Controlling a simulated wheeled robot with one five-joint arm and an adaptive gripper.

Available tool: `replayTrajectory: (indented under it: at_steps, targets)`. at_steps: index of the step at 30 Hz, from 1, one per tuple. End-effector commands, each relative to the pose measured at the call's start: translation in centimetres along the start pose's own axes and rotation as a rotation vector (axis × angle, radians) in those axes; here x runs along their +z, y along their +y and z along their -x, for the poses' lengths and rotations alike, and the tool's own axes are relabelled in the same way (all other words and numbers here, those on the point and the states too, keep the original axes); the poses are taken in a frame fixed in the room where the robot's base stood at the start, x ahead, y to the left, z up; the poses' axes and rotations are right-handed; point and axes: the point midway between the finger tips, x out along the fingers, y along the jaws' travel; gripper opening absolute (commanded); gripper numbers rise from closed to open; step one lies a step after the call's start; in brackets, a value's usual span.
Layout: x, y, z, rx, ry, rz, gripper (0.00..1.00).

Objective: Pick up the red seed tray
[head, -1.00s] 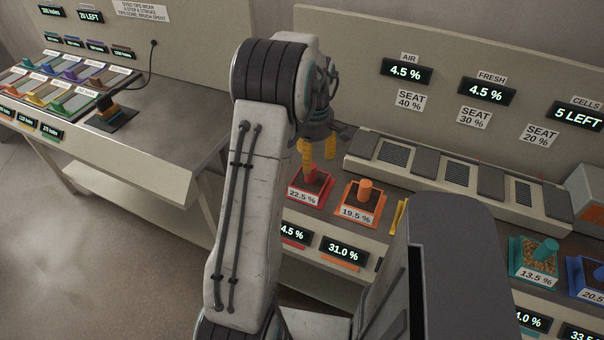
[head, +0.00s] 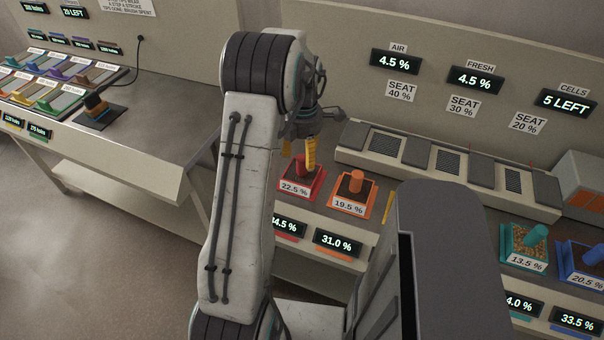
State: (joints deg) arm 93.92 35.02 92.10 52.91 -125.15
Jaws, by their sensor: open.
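The red seed tray (head: 289,186) sits on the bench in the head view, behind my arm's forearm. It has an upright red knob (head: 300,166) and a label reading 22.5 %. The jaws are open and hold nothing. I cannot tell whether the fingertips reach down beside the knob.
An orange tray (head: 342,204) labelled 19.5 % stands close at the right. A raised vented unit (head: 440,165) runs behind. Teal (head: 512,261) and blue (head: 565,262) trays stand farther right. A brush (head: 96,104) lies on the left bench.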

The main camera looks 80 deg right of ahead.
Motion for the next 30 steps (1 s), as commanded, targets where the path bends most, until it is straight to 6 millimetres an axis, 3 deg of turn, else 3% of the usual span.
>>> replayTrajectory:
  at_steps: [15,27,30]
  targets:
    - [-0.2,0.4,-5.1,-0.002,0.002,-0.002,0.59]
    - [-0.1,0.4,-5.6,0.001,0.000,-0.003,0.59]
    - [-0.1,0.4,-5.6,0.001,0.000,-0.003,0.50]
